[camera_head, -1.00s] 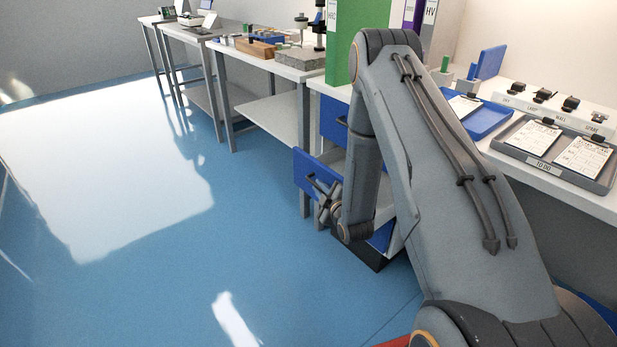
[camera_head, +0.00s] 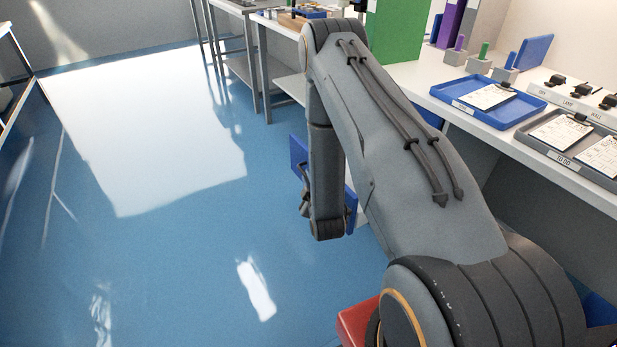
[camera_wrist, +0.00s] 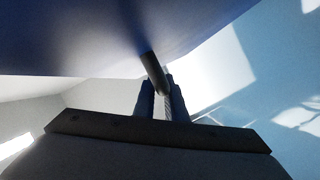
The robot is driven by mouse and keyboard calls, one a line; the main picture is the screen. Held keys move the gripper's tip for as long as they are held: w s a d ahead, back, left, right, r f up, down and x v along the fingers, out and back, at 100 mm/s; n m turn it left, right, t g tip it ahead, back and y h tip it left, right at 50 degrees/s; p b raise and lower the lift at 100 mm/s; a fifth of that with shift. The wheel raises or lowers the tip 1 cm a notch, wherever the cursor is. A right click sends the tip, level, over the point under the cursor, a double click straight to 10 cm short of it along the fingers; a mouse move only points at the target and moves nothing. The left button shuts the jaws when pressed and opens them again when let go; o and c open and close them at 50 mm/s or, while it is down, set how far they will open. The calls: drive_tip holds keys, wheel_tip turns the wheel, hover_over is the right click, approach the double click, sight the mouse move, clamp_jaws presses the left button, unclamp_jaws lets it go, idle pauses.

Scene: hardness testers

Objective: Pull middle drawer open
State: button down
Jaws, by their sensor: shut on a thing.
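The middle drawer's blue front (camera_head: 298,153) stands out from the cabinet, largely hidden behind my arm. Its right part shows just past the arm's lower end. My gripper (camera_head: 305,202) is partly hidden at the left of that lower arm. In the wrist view the blue drawer front (camera_wrist: 90,38) fills the upper left. A dark bar handle (camera_wrist: 153,72) reaches from it between the fingers of my gripper (camera_wrist: 164,100), which are shut on it. The drawer's inside is hidden.
Metal tables stand farther back. Open blue floor (camera_head: 200,265) lies to the left.

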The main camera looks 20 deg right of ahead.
drive_tip(key=shift+w+r, duration=0.1)
drive_tip(key=c, duration=2.1)
unclamp_jaws()
drive_tip(key=shift+s+a, duration=0.1)
drive_tip(key=shift+s, duration=0.3)
drive_tip(key=v, duration=0.7)
drive_tip(key=shift+r, duration=0.1)
drive_tip(key=shift+p, duration=0.3)
